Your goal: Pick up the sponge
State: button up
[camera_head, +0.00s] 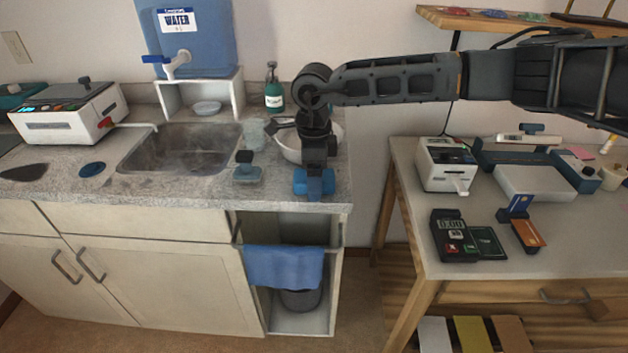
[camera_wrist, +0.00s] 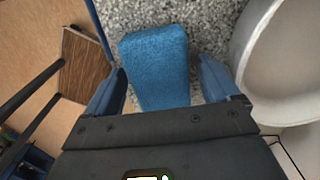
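The blue sponge (camera_wrist: 158,52) lies on the speckled counter, with its near end between my fingers in the wrist view. My gripper (camera_wrist: 162,68) is open, with one blue finger on each side of the sponge and visible gaps to it. In the head view my gripper (camera_head: 318,178) points down at the counter's right front corner. The sponge (camera_head: 301,182) shows there as blue beside and behind the fingers, which hide part of it. I cannot tell its exact height relative to the fingertips.
A white bowl (camera_head: 290,152) stands close behind my gripper; in the wrist view the bowl (camera_wrist: 290,65) is on the right. A blue-grey scrubber (camera_head: 247,173) is to the left, by the sink (camera_head: 180,150). A blue towel (camera_head: 284,267) hangs below the counter edge.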

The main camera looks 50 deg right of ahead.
jog(key=c, duration=1)
